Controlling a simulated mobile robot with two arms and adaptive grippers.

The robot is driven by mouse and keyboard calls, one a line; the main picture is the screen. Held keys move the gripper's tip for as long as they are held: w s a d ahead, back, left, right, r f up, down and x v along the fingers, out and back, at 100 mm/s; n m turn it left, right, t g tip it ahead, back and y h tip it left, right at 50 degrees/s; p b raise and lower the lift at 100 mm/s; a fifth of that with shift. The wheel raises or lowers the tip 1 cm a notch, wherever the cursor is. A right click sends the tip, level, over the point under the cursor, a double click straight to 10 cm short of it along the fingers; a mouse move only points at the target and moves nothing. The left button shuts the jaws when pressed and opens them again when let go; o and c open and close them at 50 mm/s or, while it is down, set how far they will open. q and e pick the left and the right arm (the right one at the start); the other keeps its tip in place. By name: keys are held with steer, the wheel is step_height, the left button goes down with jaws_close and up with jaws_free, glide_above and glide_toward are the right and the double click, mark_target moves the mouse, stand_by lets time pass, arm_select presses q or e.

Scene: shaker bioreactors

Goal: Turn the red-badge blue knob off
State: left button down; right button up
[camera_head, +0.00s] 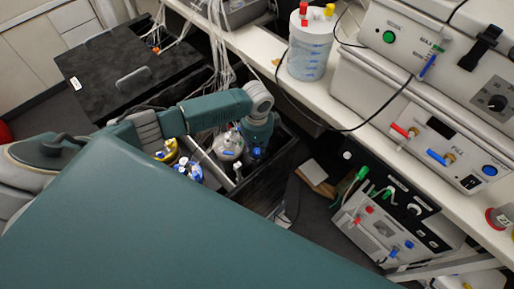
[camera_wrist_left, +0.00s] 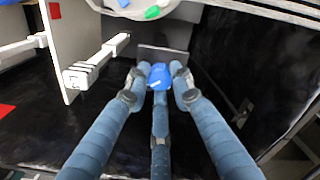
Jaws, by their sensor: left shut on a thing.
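My left gripper (camera_wrist_left: 158,82) is shut on a blue knob (camera_wrist_left: 160,76), with its blue-grey fingers around it in the left wrist view. A small white mark shows on the knob. A red square (camera_wrist_left: 54,10) is on the white panel to the left, and a red patch (camera_wrist_left: 6,110) lies at the left edge. I cannot tell which one is the knob's badge. In the head view my left arm reaches over the dark open box, and its gripper (camera_head: 256,148) points down inside, beside a clear vessel (camera_head: 229,146). My right gripper is not in view.
A white bar (camera_wrist_left: 97,61) sticks out left of the fingers. In the head view, a yellow-and-blue-topped vessel (camera_head: 188,170) is left of my gripper. A black lid (camera_head: 135,70) lies behind. White machines (camera_head: 425,130) and a blue-tinted bottle (camera_head: 309,47) stand on the right bench.

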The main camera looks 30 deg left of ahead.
mark_target(257, 151)
arm_select(q)
steer(key=m, duration=0.4)
steer(key=shift+m, duration=0.3)
steer(key=shift+w+m, duration=0.1)
steer(key=shift+m, duration=1.5)
steer(key=c, duration=1.5)
jaws_free()
steer(key=shift+r, duration=0.25)
step_height(257, 151, up, 12)
steer(key=shift+f, duration=0.2)
